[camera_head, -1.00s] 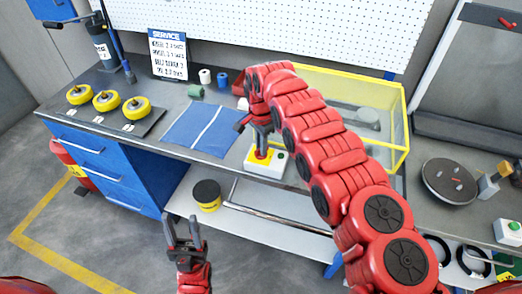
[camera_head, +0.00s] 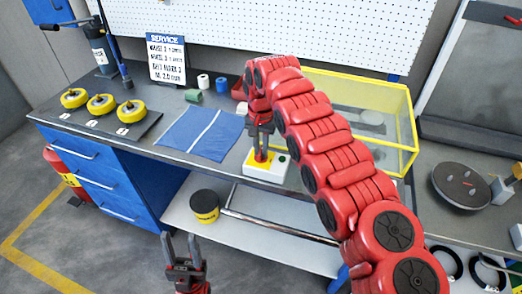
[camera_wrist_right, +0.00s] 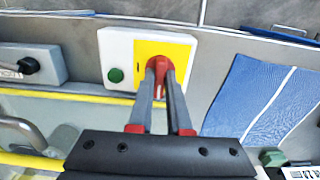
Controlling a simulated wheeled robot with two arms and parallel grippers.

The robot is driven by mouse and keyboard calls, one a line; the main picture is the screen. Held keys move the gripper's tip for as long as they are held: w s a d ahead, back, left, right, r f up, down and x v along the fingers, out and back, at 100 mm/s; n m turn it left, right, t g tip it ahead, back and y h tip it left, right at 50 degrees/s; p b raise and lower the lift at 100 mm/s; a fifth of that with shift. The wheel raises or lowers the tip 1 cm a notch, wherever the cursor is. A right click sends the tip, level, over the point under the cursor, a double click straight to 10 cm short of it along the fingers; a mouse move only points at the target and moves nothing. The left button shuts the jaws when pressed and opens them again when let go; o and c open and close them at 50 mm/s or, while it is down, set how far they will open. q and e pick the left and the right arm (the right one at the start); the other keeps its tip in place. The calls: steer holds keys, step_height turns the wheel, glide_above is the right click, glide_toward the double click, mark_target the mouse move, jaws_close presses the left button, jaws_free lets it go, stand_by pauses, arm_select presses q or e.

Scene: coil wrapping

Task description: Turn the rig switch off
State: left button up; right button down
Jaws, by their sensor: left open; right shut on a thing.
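The rig switch is a white box (camera_head: 255,171) on the bench's front edge, with a yellow plate, a red knob and a green button (camera_head: 282,159). In the right wrist view the box (camera_wrist_right: 117,48) shows the red knob (camera_wrist_right: 160,66) on the yellow plate (camera_wrist_right: 180,50), with the green button (camera_wrist_right: 115,75) beside it. My right gripper (camera_wrist_right: 160,84) is shut on the red knob, its fingers either side of it. In the head view this gripper (camera_head: 262,150) hides most of the knob. My left gripper (camera_head: 181,236) is open and empty, low in front of the bench.
A clear case with a yellow frame (camera_head: 412,120) stands right of the switch. A blue mat (camera_head: 190,134) lies to its left. Several yellow rollers (camera_head: 100,104) sit further left. A yellow-and-black tin (camera_head: 205,207) stands on the lower shelf. A round dark plate (camera_head: 460,186) is at right.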

mark_target(260, 151)
stand_by(0.4)
steer(key=c, duration=0.9)
jaws_free()
steer(key=shift+o, duration=0.2)
steer(key=shift+r, duration=0.1)
steer(key=shift+r, duration=0.3)
step_height(260, 151, up, 5)
steer(key=shift+a+f, duration=0.15)
steer(key=shift+f, duration=0.05)
step_height(260, 151, up, 12)
steer(key=p, duration=1.1)
